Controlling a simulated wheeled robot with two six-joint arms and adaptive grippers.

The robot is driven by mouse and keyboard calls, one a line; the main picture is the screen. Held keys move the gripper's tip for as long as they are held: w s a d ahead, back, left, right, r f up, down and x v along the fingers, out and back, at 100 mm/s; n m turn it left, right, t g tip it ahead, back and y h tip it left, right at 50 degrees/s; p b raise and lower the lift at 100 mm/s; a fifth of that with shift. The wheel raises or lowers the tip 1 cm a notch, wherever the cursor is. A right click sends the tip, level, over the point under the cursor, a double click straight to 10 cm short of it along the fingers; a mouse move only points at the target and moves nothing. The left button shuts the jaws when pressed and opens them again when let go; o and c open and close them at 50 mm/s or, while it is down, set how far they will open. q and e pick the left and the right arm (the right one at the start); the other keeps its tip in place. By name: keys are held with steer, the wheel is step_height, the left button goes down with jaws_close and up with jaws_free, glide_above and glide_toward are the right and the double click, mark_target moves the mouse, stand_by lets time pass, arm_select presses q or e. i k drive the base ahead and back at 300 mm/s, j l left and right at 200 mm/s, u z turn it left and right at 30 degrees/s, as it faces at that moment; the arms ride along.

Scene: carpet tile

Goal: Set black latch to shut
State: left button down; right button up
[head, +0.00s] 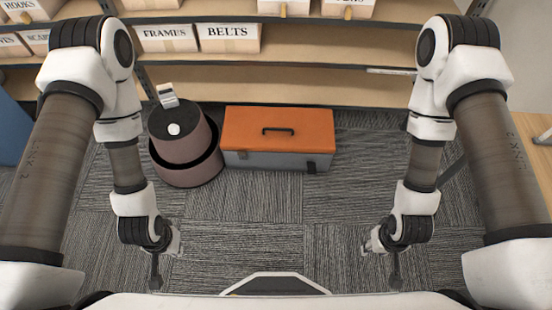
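A toolbox with an orange lid (278,128) and a grey body (275,160) stands on the carpet in front of the shelves, its lid down. Two small black latches are on its front: the left latch (243,155) sits near the lid's edge, and the right latch (311,167) sits lower on the body. They are too small to tell exactly how each is set. My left gripper (160,264) is near me at the lower left, and my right gripper (388,264) at the lower right. Both are well apart from the toolbox; their fingers are unclear.
A round dark-topped stand (176,140), carrying small white items, is close to the toolbox's left side. Wooden shelves (300,90) with labelled boxes (228,38) run along the back. Carpet between my arms and to the toolbox's right is clear.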

mark_target(312, 169)
steer(key=i+j+z, duration=0.7)
steer(key=l, duration=0.1)
